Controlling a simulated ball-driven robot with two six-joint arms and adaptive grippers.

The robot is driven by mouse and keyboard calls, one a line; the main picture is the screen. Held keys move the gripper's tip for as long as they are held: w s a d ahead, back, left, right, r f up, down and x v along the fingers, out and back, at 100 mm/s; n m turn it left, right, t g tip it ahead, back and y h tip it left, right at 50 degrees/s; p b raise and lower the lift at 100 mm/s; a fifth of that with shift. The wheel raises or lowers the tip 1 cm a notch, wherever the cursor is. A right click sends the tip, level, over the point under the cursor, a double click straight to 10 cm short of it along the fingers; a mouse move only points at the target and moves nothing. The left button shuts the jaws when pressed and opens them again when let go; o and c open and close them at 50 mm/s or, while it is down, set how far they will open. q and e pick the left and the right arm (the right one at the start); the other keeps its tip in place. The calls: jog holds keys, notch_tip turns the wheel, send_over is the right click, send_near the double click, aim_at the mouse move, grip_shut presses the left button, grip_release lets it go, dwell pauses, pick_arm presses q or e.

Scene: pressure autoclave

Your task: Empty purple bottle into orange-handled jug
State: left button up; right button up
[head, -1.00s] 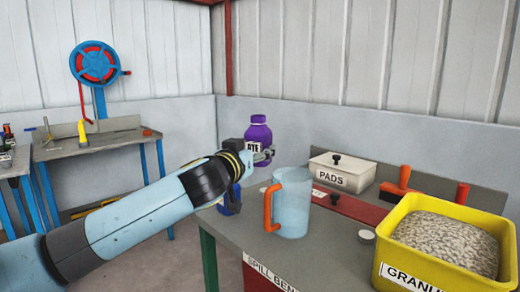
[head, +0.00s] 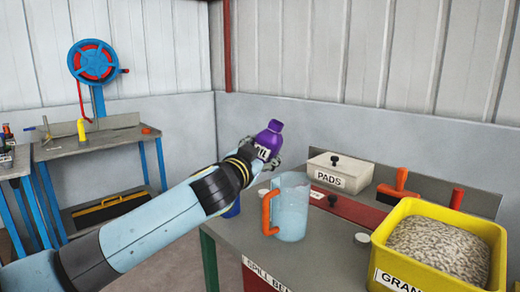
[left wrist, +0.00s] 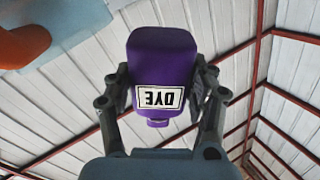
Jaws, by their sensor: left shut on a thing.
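The purple bottle (head: 270,138) has a white label, which reads DYE in the left wrist view (left wrist: 160,75). My left gripper (head: 262,155) is shut on it. My right gripper is not in view.
The grey bench (head: 325,255) also holds a white PADS box (head: 340,175), a yellow bin of granules (head: 400,215), a red-handled tool (head: 398,185) and a small white disc (head: 361,239). A blue object (head: 232,208) is partly hidden behind my left arm.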

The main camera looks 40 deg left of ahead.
pick_arm(q)
jog(key=shift+s+a+r+m+p, duration=0.1)
jog(key=shift+a+m+p, duration=0.15)
jog(key=shift+m, duration=0.3)
jog(key=shift+a+r+m+p, duration=0.15)
jog(key=shift+m+p, duration=0.1)
jog(key=shift+m, duration=0.3)
jog(key=m, duration=0.1)
jog(key=a+m+p, duration=0.1)
jog(key=m, duration=0.2)
jog(key=shift+s+a+f, duration=0.2)
jog(key=shift+s, duration=0.05)
jog(key=shift+a+f+m+p, duration=0.1)
jog(key=shift+f+m+p, duration=0.1)
jog(key=shift+m, duration=0.4)
jog(key=shift+a+f+m+p, duration=0.1)
jog(key=shift+m+p, duration=0.05)
jog(key=shift+m, duration=0.45)
jog(key=shift+f+m, duration=0.15)
jog(key=shift+m, duration=0.55)
jog(key=shift+f+m, duration=0.3)
jog(key=shift+m, duration=0.9)
jog(key=shift+d+r+m+p, duration=0.1)
jog(key=shift+d+m+p, duration=0.05)
jog(key=shift+m+p, duration=0.5)
jog(key=shift+d+r+m+p, duration=0.1)
jog(key=shift+r+m+p, duration=0.25)
jog(key=shift+p, duration=0.15)
